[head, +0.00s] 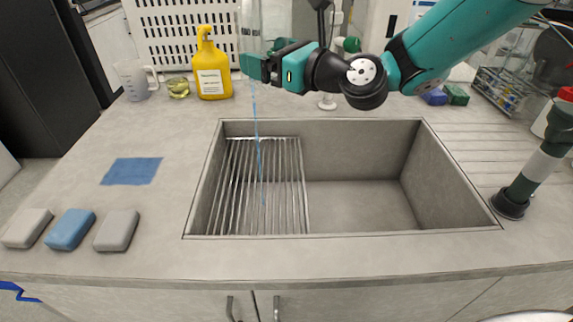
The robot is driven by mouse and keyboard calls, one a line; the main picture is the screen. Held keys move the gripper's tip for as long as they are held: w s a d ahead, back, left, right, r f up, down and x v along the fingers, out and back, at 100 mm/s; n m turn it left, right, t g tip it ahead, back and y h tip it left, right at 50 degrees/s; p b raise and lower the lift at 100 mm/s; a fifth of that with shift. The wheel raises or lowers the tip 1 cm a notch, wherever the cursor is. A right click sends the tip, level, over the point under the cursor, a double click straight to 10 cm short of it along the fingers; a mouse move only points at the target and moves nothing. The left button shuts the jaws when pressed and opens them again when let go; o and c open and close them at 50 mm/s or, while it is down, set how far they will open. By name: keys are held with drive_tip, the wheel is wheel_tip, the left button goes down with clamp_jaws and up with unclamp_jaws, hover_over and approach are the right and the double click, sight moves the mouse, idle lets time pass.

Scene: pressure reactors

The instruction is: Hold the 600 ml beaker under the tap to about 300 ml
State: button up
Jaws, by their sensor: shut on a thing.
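My gripper (256,67) is shut on a clear, see-through vessel, which looks like the beaker (249,28), above the back left of the sink (350,150). The beaker's top is cut off by the picture edge, so its level and marks cannot be read. A thin blue stream of water (258,140) shows below the gripper and runs down to the wire rack (290,185) in the sink. Whether it passes beside, behind or out of the beaker I cannot tell. The tap's spout is not clearly visible; white fittings (328,100) stand behind my arm.
A yellow bottle (211,70), a small dish (178,87) and a plastic jug (134,80) stand at the back left. A blue cloth (132,171) and sponges (70,229) lie on the left counter. A green-and-white plunger-like tool (535,165) stands right.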

drive_tip(key=s+d+f+m+t+h+b, duration=0.1)
drive_tip(key=s+f+b, duration=0.1)
drive_tip(key=f+b, duration=0.6)
drive_tip(key=s+d+f+b, duration=0.2)
drive_tip(key=f+b, duration=0.2)
drive_tip(key=f, duration=0.7)
drive_tip(key=w+a+p, duration=0.2)
drive_tip(key=w+p, duration=0.1)
drive_tip(key=w, duration=0.2)
drive_tip(key=shift+w+a+p, duration=0.2)
drive_tip(key=shift+a+p, duration=0.15)
drive_tip(key=w+a+p, duration=0.3)
drive_tip(key=w+p, duration=0.5)
drive_tip(key=p, duration=0.1)
drive_tip(key=shift+w+a, duration=0.2)
drive_tip(key=shift+a, duration=0.15)
drive_tip(key=shift+p, duration=0.4)
idle(3.6)
